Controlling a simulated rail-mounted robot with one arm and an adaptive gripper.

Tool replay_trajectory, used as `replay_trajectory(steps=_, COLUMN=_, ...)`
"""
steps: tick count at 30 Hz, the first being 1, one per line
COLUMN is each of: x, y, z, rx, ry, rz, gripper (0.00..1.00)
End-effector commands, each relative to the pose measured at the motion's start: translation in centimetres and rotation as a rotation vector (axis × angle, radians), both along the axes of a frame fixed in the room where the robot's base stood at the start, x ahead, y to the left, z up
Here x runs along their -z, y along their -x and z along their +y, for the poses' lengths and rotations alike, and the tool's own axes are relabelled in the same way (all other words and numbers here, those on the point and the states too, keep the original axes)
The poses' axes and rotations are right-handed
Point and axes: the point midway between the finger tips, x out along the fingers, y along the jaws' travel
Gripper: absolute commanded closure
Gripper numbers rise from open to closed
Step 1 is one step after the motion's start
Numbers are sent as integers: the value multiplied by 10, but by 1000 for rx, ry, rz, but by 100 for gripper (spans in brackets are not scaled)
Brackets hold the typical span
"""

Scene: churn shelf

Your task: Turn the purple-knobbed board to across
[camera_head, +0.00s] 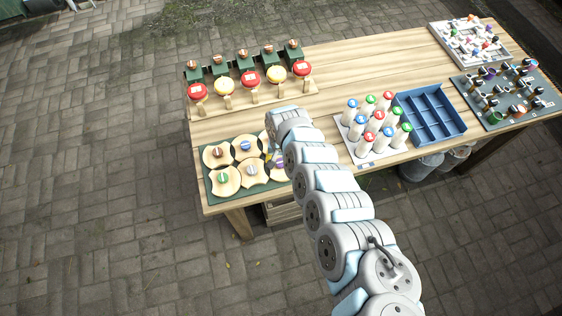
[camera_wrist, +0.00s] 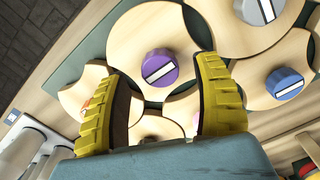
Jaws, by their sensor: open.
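The purple knob (camera_wrist: 160,67) sits on a pale round wooden board (camera_wrist: 150,30) with scooped sides, in the wrist view. Its white stripe slants from lower left to upper right. In the head view the purple-knobbed board (camera_head: 279,162) shows at the right of the green mat (camera_head: 215,198), partly covered by my arm. My gripper (camera_wrist: 167,72) is open, one yellow finger on each side of the purple knob in the picture. No contact with the knob is visible. I cannot tell how far the fingertips are above the board.
Close by are boards with a blue knob (camera_wrist: 285,83), a grey knob (camera_wrist: 260,10) and others partly hidden by the fingers. White pegs with coloured caps (camera_head: 375,125) stand right of my arm, beside a blue tray (camera_head: 462,128). Red and yellow discs (camera_head: 250,78) stand behind.

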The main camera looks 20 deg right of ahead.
Motion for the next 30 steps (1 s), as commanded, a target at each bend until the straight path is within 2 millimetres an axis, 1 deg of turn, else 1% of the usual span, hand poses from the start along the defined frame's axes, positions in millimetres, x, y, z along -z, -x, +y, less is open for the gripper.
replay_trajectory(steps=1, x=6, y=-1, z=2, rx=0, ry=-2, rz=-1, gripper=33)
replay_trajectory(steps=3, x=11, y=-1, z=1, rx=0, ry=-2, rz=-1, gripper=33)
replay_trajectory(steps=6, x=16, y=0, z=1, rx=0, ry=0, rz=-1, gripper=33)
replay_trajectory(steps=18, x=19, y=0, z=0, rx=0, ry=1, rz=0, gripper=34)
replay_trajectory(steps=20, x=19, y=0, z=0, rx=0, ry=0, rz=-1, gripper=51)
replay_trajectory(steps=21, x=19, y=0, z=0, rx=0, ry=0, rz=-1, gripper=62)
replay_trajectory(steps=23, x=19, y=0, z=0, rx=0, ry=1, rz=0, gripper=80)
replay_trajectory(steps=24, x=19, y=0, z=0, rx=0, ry=1, rz=0, gripper=91)
replay_trajectory(steps=25, x=19, y=0, z=0, rx=0, ry=0, rz=0, gripper=100)
replay_trajectory(steps=30, x=19, y=0, z=0, rx=-4, ry=1, rz=0, gripper=100)
